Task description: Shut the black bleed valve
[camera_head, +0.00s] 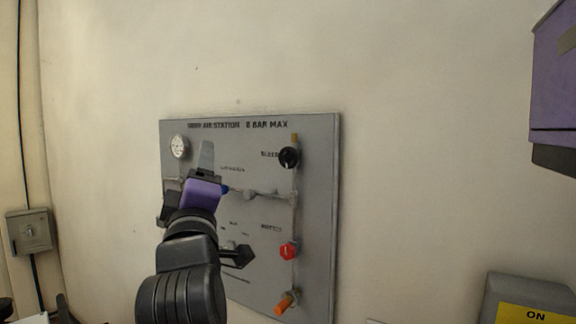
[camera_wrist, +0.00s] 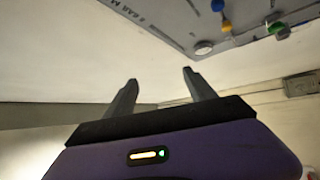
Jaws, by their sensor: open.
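The black bleed valve (camera_head: 289,157) is a round black knob at the upper right of the grey panel (camera_head: 325,200). It sits on a vertical pipe, beside lettering that seems to read "BLEED". My gripper (camera_head: 206,150) is in front of the left part of the panel, left of the black knob and apart from it. In the wrist view my gripper (camera_wrist: 160,80) has its two fingers well apart with nothing between them. I cannot make out the black knob in the wrist view. My arm hides the panel's lower left part.
A white gauge (camera_head: 179,146) is at the panel's upper left. A red knob (camera_head: 288,251) and an orange handle (camera_head: 285,303) sit below the black knob on the right side. Bare wall surrounds the panel.

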